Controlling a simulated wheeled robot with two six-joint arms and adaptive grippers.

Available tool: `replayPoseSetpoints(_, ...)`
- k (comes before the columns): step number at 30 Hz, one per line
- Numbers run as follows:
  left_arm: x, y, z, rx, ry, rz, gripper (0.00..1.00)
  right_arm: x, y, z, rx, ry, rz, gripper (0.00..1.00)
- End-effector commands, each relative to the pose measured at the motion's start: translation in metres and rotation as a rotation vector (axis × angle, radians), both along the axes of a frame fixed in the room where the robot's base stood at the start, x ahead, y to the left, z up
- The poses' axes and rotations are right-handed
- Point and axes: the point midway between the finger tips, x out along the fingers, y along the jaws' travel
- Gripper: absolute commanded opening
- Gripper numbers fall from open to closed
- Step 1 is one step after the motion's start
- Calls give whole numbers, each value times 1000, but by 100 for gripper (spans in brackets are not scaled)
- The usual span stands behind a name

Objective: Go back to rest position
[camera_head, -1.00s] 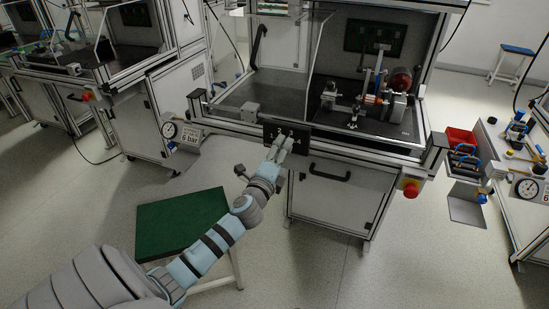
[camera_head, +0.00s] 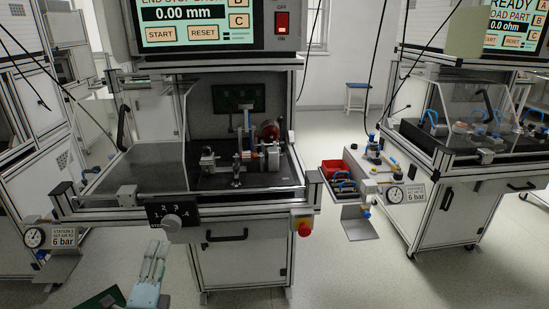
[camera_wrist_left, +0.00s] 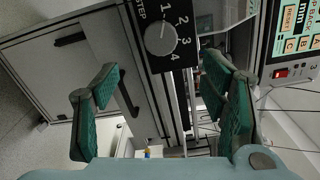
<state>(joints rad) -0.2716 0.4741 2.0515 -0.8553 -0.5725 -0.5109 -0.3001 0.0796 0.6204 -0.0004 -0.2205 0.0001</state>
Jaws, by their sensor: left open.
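My left gripper (camera_head: 155,262) is low in the head view, below and in front of the test station, apart from it. In the left wrist view its two green-padded fingers (camera_wrist_left: 160,68) are spread wide with nothing between them. A black panel with a round grey knob (camera_head: 172,222) and numbers 1 to 4 is on the station's front edge. The knob also shows in the left wrist view (camera_wrist_left: 160,39), beyond the fingers and clear of them. My right gripper is in neither view.
The station's bench (camera_head: 120,180) carries a fixture with a motor-like part (camera_head: 270,135). A red stop button (camera_head: 304,229) sticks out at its front right.

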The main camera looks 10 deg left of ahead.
Motion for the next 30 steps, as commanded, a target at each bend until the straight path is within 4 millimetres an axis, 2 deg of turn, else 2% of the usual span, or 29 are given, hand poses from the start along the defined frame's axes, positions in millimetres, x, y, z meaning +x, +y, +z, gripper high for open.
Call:
replayPoseSetpoints(2, 2, -4, -5, -79, -12, -24, 66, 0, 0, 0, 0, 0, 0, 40)
replayPoseSetpoints(4, 3, 1, -38, -184, 36, -25, 66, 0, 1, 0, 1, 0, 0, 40)
replayPoseSetpoints(5, 2, 6, -59, -239, 67, -15, 66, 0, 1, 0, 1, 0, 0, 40)
replayPoseSetpoints(8, -19, 20, -147, -493, 204, 68, 66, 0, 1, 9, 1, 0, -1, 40)
replayPoseSetpoints(9, -37, 24, -187, -615, 264, 127, 66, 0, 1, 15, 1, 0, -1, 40)
replayPoseSetpoints(11, -73, 25, -243, -794, 348, 235, 66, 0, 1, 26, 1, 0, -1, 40)
replayPoseSetpoints(12, -103, 21, -277, -908, 397, 320, 66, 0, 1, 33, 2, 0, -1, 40)
replayPoseSetpoints(14, -154, 11, -321, -1064, 463, 459, 66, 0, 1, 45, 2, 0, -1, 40)
replayPoseSetpoints(15, -191, 0, -345, -1157, 501, 559, 66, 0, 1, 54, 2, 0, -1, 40)
replayPoseSetpoints(16, -220, -10, -360, -1217, 528, 633, 66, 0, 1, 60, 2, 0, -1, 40)
replayPoseSetpoints(18, -283, -35, -384, -1327, 582, 796, 66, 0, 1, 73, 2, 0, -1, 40)
replayPoseSetpoints(21, -353, -72, -396, -1404, 656, 966, 66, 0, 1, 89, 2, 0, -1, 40)
replayPoseSetpoints(22, -368, -81, -396, -1415, 676, 999, 66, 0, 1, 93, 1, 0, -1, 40)
replayPoseSetpoints(24, -389, -100, -393, -1428, 714, 1040, 66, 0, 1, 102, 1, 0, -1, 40)
replayPoseSetpoints(26, -391, -112, -388, -1442, 722, 1040, 66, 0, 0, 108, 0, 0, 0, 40)
replayPoseSetpoints(30, -391, -112, -391, -1441, 724, 1039, 66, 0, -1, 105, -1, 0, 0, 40)
